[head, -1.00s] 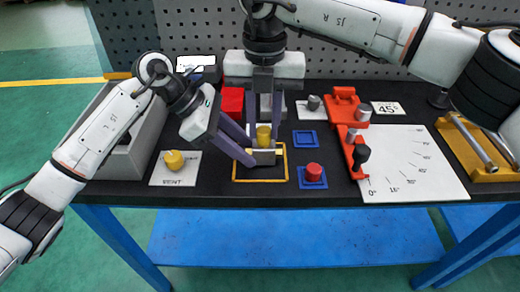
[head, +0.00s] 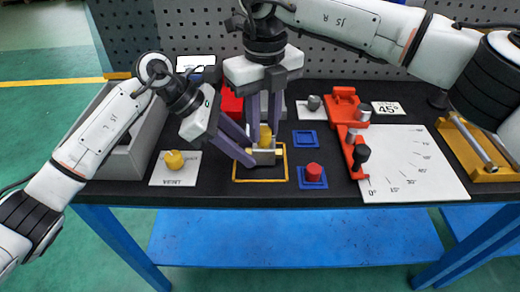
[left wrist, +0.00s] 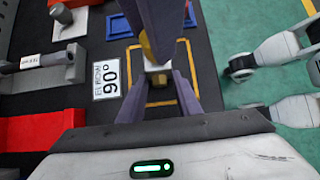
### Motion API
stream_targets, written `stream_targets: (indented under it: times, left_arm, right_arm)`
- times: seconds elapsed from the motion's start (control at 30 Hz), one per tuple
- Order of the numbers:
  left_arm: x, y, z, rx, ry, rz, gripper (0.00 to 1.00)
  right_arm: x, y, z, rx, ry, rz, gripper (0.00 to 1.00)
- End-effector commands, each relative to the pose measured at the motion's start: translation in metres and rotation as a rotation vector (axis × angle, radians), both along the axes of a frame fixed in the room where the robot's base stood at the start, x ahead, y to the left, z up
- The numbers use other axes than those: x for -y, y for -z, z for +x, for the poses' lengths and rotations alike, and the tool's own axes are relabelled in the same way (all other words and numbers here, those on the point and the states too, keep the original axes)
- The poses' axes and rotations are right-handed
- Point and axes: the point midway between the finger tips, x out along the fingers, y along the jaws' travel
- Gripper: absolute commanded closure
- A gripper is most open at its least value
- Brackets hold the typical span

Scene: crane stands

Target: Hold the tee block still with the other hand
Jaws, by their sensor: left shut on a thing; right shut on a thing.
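The tee block (head: 264,157), a small pale metal piece, sits inside the yellow square outline (head: 262,180) on the dark tabletop. It also shows in the left wrist view (left wrist: 157,67) between purple fingers. My left gripper (head: 252,154) reaches in from the left, low, and is shut on the tee block. My right gripper (head: 265,130) points down from above and is shut on a yellow knob (head: 265,137), directly over the block. The fingers hide parts of both pieces, so their contact is not clear.
A red knob on a blue square (head: 313,174) stands to the right, with an empty blue square (head: 305,139) behind it. A yellow knob on a white card (head: 174,160) is at left. An orange fixture (head: 346,110), white angle chart (head: 410,165) and grey bin (head: 122,160) flank the area.

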Motion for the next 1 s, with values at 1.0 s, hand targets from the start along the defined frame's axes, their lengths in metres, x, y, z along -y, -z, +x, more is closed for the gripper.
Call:
stream_targets:
  times: [1.0]
  left_arm:
    - [-0.0042, 0.0047, 0.0007, -0.006, -0.008, 0.011, 0.99]
  right_arm:
    - [0.001, -0.0039, 0.0001, 0.0, -0.732, 0.001, 1.0]
